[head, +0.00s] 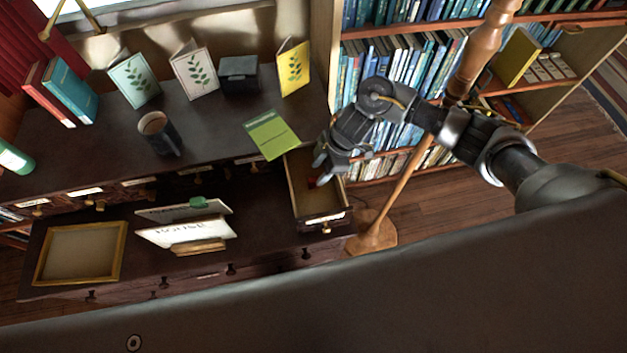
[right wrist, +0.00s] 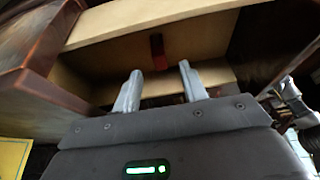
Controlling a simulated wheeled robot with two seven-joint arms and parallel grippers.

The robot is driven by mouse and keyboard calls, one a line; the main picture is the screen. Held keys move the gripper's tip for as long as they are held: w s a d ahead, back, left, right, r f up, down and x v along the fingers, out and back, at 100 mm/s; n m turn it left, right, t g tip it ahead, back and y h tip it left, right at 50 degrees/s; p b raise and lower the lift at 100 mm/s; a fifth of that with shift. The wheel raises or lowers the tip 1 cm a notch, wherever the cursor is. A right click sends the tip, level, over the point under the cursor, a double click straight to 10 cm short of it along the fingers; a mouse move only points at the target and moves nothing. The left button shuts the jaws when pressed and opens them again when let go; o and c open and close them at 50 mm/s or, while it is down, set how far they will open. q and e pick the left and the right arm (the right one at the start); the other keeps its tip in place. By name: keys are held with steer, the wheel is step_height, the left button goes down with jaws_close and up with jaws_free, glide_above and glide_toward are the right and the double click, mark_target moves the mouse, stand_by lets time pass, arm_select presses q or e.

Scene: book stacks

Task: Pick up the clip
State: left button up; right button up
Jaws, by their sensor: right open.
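A small red object (right wrist: 158,50), which looks like the clip, lies inside an open wooden drawer (right wrist: 110,58). In the head view the red clip (head: 312,182) shows only partly, beside my gripper, in the drawer (head: 318,219). My right gripper (head: 322,165) is over the back part of the drawer. In the right wrist view my right gripper (right wrist: 158,85) has its two fingers apart with nothing between them. The clip is beyond the fingertips, between their lines, and apart from them. My left gripper is not in view.
The drawer walls stand close around the gripper. A green booklet (head: 271,135) lies left of it on the desk. Cards, a mug (head: 158,132) and a dark box (head: 239,74) stand farther left. A wooden pole (head: 396,187) and bookshelf (head: 480,28) are at the right.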

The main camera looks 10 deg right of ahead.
mark_target(315, 178)
steer(key=shift+p+x, duration=0.35)
steer(key=shift+x, duration=2.75)
steer(key=shift+d, duration=0.1)
jaws_close()
